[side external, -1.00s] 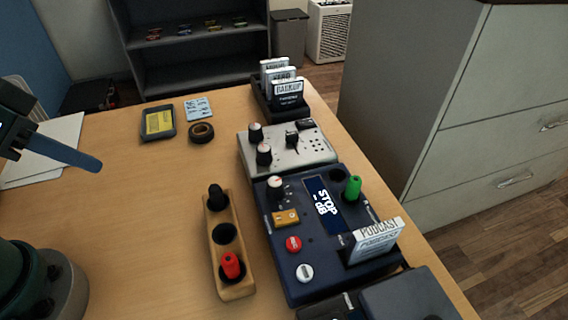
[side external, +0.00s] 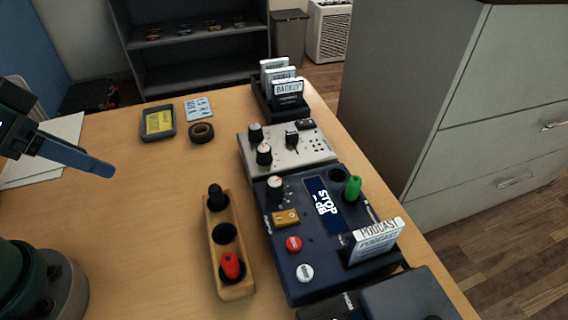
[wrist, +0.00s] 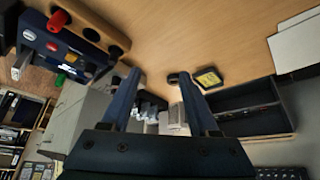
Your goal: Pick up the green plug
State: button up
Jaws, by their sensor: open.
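The green plug (side external: 354,188) stands upright in the dark blue device (side external: 290,259), near its far right corner beside a small display. It also shows small at the left of the wrist view (wrist: 60,80). My gripper (side external: 108,170) is in the air over the left part of the desk, well apart from the plug. In the wrist view my gripper (wrist: 160,76) has its two fingers spread with nothing between them.
A wooden holder (side external: 238,283) with a black plug and a red plug (side external: 231,265) stands left of the device. A white "PODCAST" card (side external: 377,240) stands near the green plug. A grey mixer (side external: 288,160) is behind. The desk's left middle is clear.

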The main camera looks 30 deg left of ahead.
jog(key=w+d+r+m+t+h, duration=0.1)
jog(key=w+d+r+m+t, duration=0.15)
jog(key=w+r, duration=0.5)
jog(key=m+g+h, duration=0.3)
jog(key=m+h, duration=0.1)
jog(key=m, duration=0.2)
send_over(352, 180)
jog(key=a, duration=0.4)
notch_tip(352, 180, down, 9)
jog(key=shift+g, duration=0.35)
jog(key=f, duration=0.1)
jog(key=s+d+f, duration=0.2)
jog(key=shift+f, duration=0.35)
jog(key=shift+x, duration=2.35)
jog(key=shift+c, duration=0.3)
grip_shut()
